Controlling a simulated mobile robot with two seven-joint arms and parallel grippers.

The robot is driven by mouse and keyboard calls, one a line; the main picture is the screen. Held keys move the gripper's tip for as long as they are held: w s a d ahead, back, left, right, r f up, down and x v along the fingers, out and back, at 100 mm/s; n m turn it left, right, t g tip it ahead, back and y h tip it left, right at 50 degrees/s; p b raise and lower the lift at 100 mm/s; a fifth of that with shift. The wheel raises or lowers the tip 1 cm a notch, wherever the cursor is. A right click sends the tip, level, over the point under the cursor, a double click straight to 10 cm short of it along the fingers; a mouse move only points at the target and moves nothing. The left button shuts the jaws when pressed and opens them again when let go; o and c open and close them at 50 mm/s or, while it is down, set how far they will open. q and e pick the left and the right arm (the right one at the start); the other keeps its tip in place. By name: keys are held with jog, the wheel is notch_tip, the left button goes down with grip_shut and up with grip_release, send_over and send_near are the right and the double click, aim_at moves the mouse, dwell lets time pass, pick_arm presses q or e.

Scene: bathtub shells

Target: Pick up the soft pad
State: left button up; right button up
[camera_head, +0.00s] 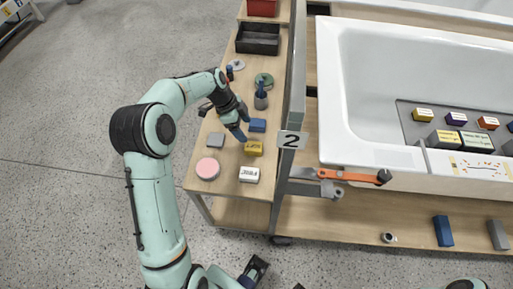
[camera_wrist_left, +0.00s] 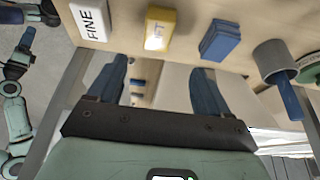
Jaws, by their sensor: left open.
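The soft pad (camera_head: 254,148) is a small yellow block with dark lettering, lying on the narrow wooden side table. My left gripper (camera_head: 240,124) is open above the table, just left of and behind the pad in the head view. In the left wrist view its two blue fingers (camera_wrist_left: 161,88) are apart with nothing between them. My right gripper (camera_head: 256,268) seems to be the dark part low in the head view; its jaws are unclear.
A white FINE block (camera_head: 249,174), a pink disc (camera_head: 207,168), a grey block (camera_head: 216,140) and a blue block (camera_head: 257,125) lie near the pad. A grey cup (camera_head: 261,101) with a blue-handled tool stands behind. A metal post (camera_head: 294,95) and bathtub (camera_head: 340,100) border the right.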

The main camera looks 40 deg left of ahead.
pick_arm(q)
send_over(253, 146)
jog(key=a, duration=0.1)
notch_tip(253, 146, down, 6)
jog(key=shift+s+a+r, duration=0.1)
jog(key=shift+r, duration=0.05)
jog(key=x, duration=0.5)
jog(key=shift+s+a+f, duration=0.1)
jog(key=shift+s+f, duration=0.15)
jog(key=c, duration=1)
